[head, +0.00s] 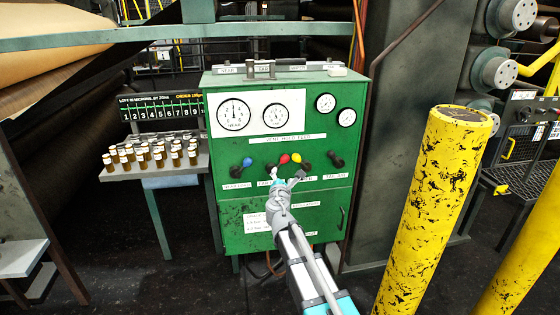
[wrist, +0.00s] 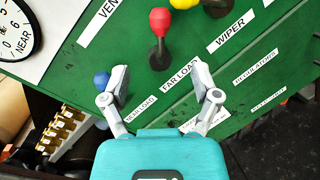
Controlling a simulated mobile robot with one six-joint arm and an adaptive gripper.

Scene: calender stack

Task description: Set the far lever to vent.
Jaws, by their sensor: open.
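The far lever, with a red knob (head: 284,158), is on the green cabinet's front panel. It also shows in the wrist view (wrist: 160,20), above the FAR LOAD label (wrist: 180,75). Its knob stands up and to the right of its black pivot in the head view. My gripper (head: 286,180) is open and empty in front of the panel, just below this lever. In the wrist view its fingertips (wrist: 160,80) are spread below the lever's pivot, with no finger seen touching it. The VENT label (wrist: 100,20) is partly cut off at the top left.
A blue-knobbed lever (head: 247,162) is left of the far lever; a yellow-knobbed one (head: 297,158) is close on its right. A black-knobbed lever (head: 335,162) is farther right. Bottles (head: 150,153) stand on a side shelf. A yellow post (head: 430,210) stands right of my arm.

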